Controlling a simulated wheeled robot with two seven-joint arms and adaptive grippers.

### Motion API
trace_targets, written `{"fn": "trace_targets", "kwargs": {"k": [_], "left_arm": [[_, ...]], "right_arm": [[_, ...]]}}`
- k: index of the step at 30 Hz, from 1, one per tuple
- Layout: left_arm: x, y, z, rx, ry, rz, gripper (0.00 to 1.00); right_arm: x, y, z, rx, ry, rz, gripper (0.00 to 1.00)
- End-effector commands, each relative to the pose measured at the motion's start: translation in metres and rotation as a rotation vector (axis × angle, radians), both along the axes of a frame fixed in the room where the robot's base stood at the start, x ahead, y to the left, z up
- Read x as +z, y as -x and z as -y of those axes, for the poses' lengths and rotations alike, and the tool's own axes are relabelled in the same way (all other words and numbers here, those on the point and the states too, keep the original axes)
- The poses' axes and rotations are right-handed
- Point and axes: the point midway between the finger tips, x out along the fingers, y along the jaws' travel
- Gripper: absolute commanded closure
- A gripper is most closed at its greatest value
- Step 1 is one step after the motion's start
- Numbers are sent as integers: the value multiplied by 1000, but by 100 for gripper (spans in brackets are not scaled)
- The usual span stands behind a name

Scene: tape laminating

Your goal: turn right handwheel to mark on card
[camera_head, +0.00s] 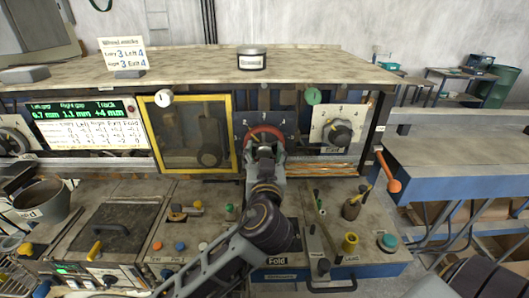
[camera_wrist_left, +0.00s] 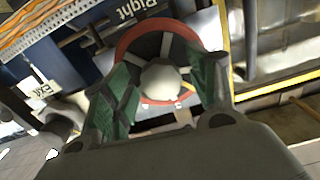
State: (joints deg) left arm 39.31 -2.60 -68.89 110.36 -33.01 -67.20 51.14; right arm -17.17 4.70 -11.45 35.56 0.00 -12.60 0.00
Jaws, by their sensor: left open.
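The right handwheel (camera_head: 264,131) has a red rim and sits on a dark dial plate with white numbers at the centre of the machine. In the left wrist view its red rim (camera_wrist_left: 125,42) and pale round hub (camera_wrist_left: 164,79) show, with a "Right" label (camera_wrist_left: 140,10) beside it. My left gripper (camera_head: 264,148) is open in front of the wheel. Its green-padded fingers stand on both sides of the hub; I cannot tell whether they touch it. The arm hides the wheel's lower part. My right gripper is out of view.
The exit handwheel (camera_head: 339,132) is dark, on a white dial, right of the red wheel. A yellow-framed window (camera_head: 188,132) is at its left. A readout screen (camera_head: 86,123) shows gap values. Knobs and tools crowd the lower deck; an orange-knobbed lever (camera_head: 393,185) sticks out right.

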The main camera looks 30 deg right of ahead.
Motion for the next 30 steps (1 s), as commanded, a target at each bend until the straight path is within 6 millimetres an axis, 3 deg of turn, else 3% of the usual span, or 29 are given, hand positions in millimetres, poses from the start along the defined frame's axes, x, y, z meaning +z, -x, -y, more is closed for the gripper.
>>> {"fn": "trace_targets", "kwargs": {"k": [8, 19, 30], "left_arm": [[0, 0, 0, 0, 0, 0, 42], [0, 0, 0, 0, 0, 1, 87], [-1, 0, 0, 0, -19, 9, 87]], "right_arm": [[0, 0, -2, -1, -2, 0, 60], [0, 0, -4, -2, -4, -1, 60], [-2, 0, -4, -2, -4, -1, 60]]}}
